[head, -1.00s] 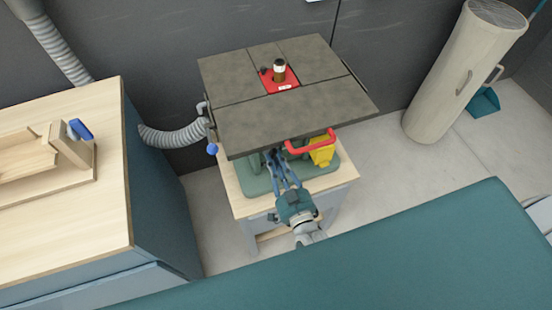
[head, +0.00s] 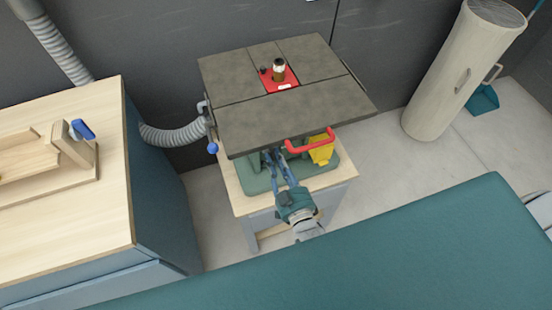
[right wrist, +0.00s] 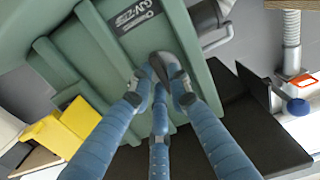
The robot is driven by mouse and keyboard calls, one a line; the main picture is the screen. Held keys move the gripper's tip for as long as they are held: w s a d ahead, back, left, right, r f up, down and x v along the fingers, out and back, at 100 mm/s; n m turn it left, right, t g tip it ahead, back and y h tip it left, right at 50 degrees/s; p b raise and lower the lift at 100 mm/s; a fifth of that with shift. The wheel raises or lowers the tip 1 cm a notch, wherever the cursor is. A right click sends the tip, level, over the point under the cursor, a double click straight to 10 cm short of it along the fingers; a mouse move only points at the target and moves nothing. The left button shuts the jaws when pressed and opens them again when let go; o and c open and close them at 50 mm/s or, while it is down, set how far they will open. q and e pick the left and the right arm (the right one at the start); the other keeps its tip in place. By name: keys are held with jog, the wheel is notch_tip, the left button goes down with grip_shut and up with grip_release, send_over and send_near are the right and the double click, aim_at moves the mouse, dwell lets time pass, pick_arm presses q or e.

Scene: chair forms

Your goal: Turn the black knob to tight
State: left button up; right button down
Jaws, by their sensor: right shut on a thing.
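A dark knob (right wrist: 165,67) sits on the green machine body, in the right wrist view. My right gripper (right wrist: 160,88) has blue-grey fingers closed around the knob, with fingertips on both sides and one below it. In the head view, my right gripper (head: 272,156) reaches under the front edge of the dark machine table (head: 300,115). The knob is hidden there by the table and the fingers. Any tight marking on the knob cannot be made out. My left gripper is in neither view.
A red handle (head: 312,142) and a yellow box (head: 321,153) are right of the fingers. The machine stands on a wooden stand (head: 243,208). A grey hose (head: 175,135) and wooden workbench (head: 105,190) are left. A beige cylinder (head: 450,80) stands at right.

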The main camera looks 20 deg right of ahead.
jog(key=shift+f, duration=0.1)
jog(key=c, duration=1.6)
grip_release()
jog(key=shift+c, duration=0.2)
jog(key=s, duration=1.2)
jog(key=shift+d, duration=0.2)
jog(key=s+f+n+g+y, duration=0.1)
jog(key=s+f+g, duration=0.35)
jog(key=f, duration=0.75)
jog(key=s+f+n+g, duration=0.1)
jog(key=s+f+g, duration=0.35)
jog(key=f, duration=0.75)
jog(key=s+d+f+g, duration=0.4)
jog(key=s+f, duration=0.3)
jog(key=s, duration=0.4)
jog(key=s+d+f+g+h, duration=0.1)
jog(key=s+d+f+g, duration=0.2)
jog(key=s+f, duration=0.3)
jog(key=s+g, duration=0.1)
jog(key=s, duration=0.3)
jog(key=shift+s+d+f+h, duration=0.3)
jog(key=shift+s+d+f, duration=0.05)
jog(key=shift+f, duration=0.05)
